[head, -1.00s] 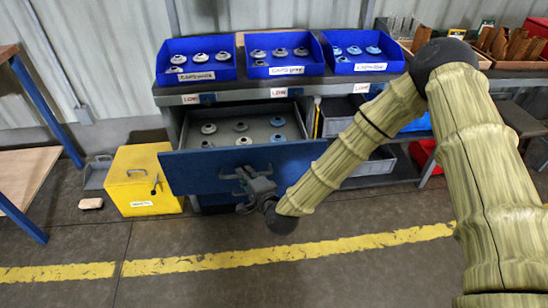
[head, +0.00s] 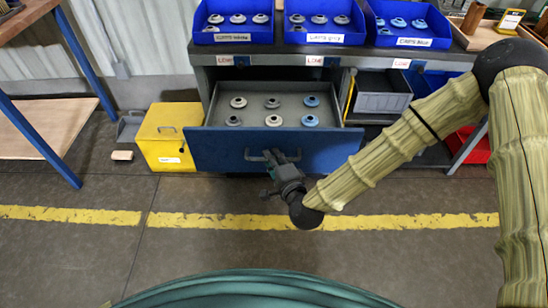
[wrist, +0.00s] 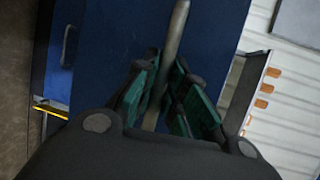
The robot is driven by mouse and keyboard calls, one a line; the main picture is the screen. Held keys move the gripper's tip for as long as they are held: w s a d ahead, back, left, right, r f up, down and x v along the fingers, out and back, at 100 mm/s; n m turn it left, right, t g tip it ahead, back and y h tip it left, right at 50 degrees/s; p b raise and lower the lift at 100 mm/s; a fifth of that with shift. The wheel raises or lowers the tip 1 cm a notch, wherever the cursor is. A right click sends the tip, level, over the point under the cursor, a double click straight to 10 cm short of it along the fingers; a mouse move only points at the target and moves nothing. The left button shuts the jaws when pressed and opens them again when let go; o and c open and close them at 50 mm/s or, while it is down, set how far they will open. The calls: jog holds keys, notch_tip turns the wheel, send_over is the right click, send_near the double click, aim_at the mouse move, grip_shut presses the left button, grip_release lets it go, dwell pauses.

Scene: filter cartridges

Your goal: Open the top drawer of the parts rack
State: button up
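The top drawer (head: 345,147) of the parts rack stands pulled out in the head view, with its blue front toward me and its grey inside showing. Several round caps (head: 273,120) sit in it in two rows. Its grey bar handle (head: 252,155) is on the blue front and shows as a bar in the wrist view (wrist: 176,28). My gripper (head: 280,163) is at the handle. In the wrist view, the green-padded fingers (wrist: 166,88) lie closely on both sides of the bar and look shut on it. Part of the handle is hidden by the gripper.
Blue bins of caps (head: 322,38) stand on the rack top. A yellow box (head: 166,138) is on the floor left of the drawer. A grey bin (head: 383,102) is on a shelf at right. The floor before the drawer is clear, with a yellow stripe (head: 400,221).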

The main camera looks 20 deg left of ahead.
jog(key=shift+o, duration=0.2)
jog(key=v, duration=1.2)
dwell(0.4)
jog(key=s+d+f+n+g+h, duration=0.2)
jog(key=s+d+f+n+g, duration=0.15)
jog(key=f, duration=0.45)
jog(key=s+d+f+n+g+h, duration=0.1)
jog(key=s+d+f+n+g, duration=0.1)
jog(key=s+d+f, duration=0.4)
jog(key=s+d+f+n+g+h, duration=0.35)
jog(key=s+d+f, duration=0.25)
jog(key=d+f, duration=0.55)
jog(key=s+d+r+n+g+h+p, duration=0.15)
jog(key=s+d+g+h, duration=0.35)
jog(key=d, duration=0.7)
notch_tip(320, 180, up, 14)
jog(key=s+t+y+p, duration=0.1)
jog(key=p, duration=1.2)
jog(key=shift+a+f+t, duration=0.2)
jog(key=shift+t, duration=0.2)
